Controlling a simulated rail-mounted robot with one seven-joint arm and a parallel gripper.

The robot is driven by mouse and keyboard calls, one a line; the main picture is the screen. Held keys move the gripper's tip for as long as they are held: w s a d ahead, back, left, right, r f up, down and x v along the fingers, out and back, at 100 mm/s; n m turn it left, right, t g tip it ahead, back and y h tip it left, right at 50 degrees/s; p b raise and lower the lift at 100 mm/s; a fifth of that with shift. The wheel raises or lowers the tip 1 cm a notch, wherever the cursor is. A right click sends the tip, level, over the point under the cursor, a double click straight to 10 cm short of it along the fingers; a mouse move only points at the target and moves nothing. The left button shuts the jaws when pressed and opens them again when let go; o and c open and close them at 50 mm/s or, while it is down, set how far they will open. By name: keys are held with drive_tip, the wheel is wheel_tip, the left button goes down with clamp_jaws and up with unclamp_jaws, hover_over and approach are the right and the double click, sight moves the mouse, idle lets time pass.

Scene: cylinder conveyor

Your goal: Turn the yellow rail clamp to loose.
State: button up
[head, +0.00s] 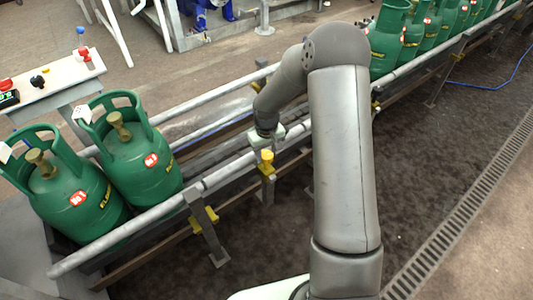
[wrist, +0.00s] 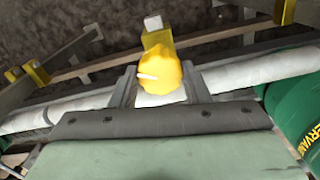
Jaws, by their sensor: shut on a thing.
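The yellow rail clamp (wrist: 160,72) has a rounded knob with a white mark that points left in the wrist view. It also shows in the head view (head: 266,158) at the near guard rail, just below the end of my arm. My gripper (wrist: 160,92) is shut on the knob, with a grey finger on each side of it. In the head view my gripper (head: 266,142) is small and partly hidden by my wrist.
Two green gas cylinders (head: 135,150) stand on the conveyor at left, and several more (head: 405,35) at the upper right. Another yellow clamp (head: 203,217) is on a support post to the left. A control box (head: 45,85) stands behind.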

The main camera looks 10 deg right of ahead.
sight(266, 154)
drive_tip(key=m+b, duration=0.1)
drive_tip(key=m, duration=1.1)
drive_tip(key=shift+m, duration=0.4)
idle(0.3)
drive_tip(key=o, duration=1)
wheel_tip(266, 154, up, 18)
drive_tip(key=shift+f+p, duration=0.25)
drive_tip(key=shift+p, duration=0.85)
